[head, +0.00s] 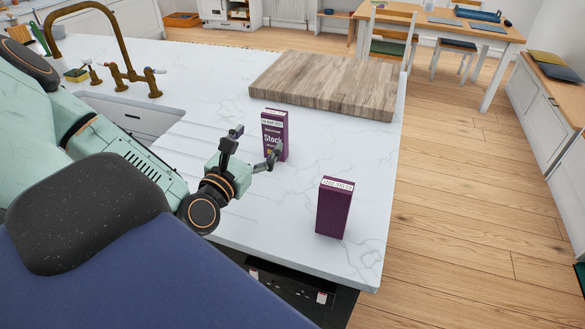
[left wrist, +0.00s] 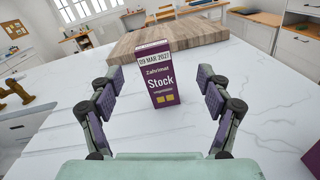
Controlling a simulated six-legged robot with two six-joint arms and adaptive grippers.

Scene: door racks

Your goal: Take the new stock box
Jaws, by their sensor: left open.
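A purple stock box (head: 274,140) stands upright on the white marble counter, lettered "Stock". In the left wrist view its label (left wrist: 154,57) reads about "09 MAR 2027". My left gripper (head: 256,143) is open and empty, with its fingers spread either side of this box's line. The box stands centred at or just beyond the fingertips, and no grip shows. A second purple box (head: 334,208) stands upright nearer the counter's front right corner. Its white top label is too small to read surely. A corner of it shows in the left wrist view (left wrist: 313,158). My right gripper is not visible.
A thick wooden board (head: 325,85) lies on the counter behind the boxes. A brass tap (head: 122,65) and sink are at the left. The marble counter (head: 250,225) ends at the right, above a wooden floor (head: 460,200). A dining table (head: 440,25) stands far back.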

